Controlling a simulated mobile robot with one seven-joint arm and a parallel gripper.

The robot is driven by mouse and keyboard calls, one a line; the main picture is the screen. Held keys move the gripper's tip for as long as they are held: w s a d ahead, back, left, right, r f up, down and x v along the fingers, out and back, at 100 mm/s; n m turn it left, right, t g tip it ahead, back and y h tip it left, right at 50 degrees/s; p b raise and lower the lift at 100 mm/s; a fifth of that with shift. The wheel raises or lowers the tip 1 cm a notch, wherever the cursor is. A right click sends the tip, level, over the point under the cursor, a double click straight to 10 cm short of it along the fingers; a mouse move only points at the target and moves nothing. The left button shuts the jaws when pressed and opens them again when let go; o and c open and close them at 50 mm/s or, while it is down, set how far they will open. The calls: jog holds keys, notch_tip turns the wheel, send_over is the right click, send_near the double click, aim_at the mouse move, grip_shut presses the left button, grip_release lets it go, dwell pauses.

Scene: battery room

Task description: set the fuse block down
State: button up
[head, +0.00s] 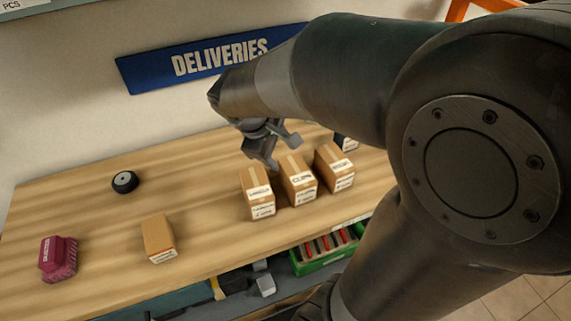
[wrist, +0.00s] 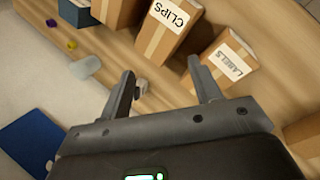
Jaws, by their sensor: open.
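My gripper (head: 283,153) is open above the wooden table, behind the row of cartons. In the wrist view my gripper (wrist: 161,72) shows its two fingers apart, with nothing clamped between them. A small pale grey piece (wrist: 142,88) shows beside the left finger; it may be the fuse block, but it is too small to tell, and I cannot tell whether it touches the finger. In the head view my arm and gripper hide that spot. A magenta ridged block (head: 58,258) with a label sits at the table's left end, far from my gripper.
Cartons labelled CLIPS (wrist: 166,27) and LABELS (wrist: 229,61) stand close to the fingers. Another carton (head: 334,167) stands right of them. A lone carton (head: 159,239) and a black roll (head: 125,182) lie left. A green crate (head: 323,256) is below the front edge.

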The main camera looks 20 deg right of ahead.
jog(key=s+a+r+m+t+y, duration=0.2)
jog(key=s+r+m+t+y, duration=0.2)
jog(key=s+r+m, duration=0.4)
jog(key=shift+s+a+m+y, duration=0.4)
jog(key=shift+s+m, duration=0.1)
jog(key=shift+s, duration=1.5)
